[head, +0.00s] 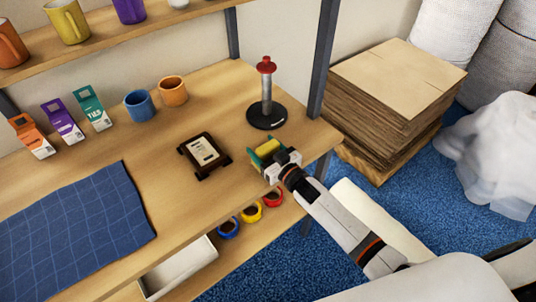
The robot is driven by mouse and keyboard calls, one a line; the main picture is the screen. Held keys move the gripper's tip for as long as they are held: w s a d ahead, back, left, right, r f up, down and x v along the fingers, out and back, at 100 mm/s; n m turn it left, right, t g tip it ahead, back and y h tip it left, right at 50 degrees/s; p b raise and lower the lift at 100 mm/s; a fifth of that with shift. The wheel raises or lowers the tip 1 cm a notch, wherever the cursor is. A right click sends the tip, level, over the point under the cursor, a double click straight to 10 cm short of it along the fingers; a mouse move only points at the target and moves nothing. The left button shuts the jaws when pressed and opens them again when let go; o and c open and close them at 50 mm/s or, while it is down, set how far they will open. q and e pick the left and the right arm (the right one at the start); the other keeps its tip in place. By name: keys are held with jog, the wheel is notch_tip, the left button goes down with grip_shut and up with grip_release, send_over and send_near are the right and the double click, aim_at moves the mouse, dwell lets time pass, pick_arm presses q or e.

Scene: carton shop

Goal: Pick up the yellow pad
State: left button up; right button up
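The yellow pad (269,146) is a small yellow block near the right front edge of the wooden table. Green parts show beside it, and I cannot tell whether they belong to it or to something around it. My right gripper (269,153) is right at the pad, reaching in from the lower right. Its white and dark body hides part of the pad, and I cannot tell whether its fingers are closed on it. My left gripper is not in view.
A dark stand with a white label (203,152) lies left of the pad. A red-topped post on a black base (267,100) stands behind it. Cartons, two mugs and a blue cloth (75,232) are farther left. A grey shelf upright (323,60) rises at the right.

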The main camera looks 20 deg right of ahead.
jog(key=shift+r, duration=0.1)
notch_tip(320, 180, up, 10)
dwell(0.5)
jog(key=shift+o, duration=1.2)
jog(key=shift+c, duration=0.6)
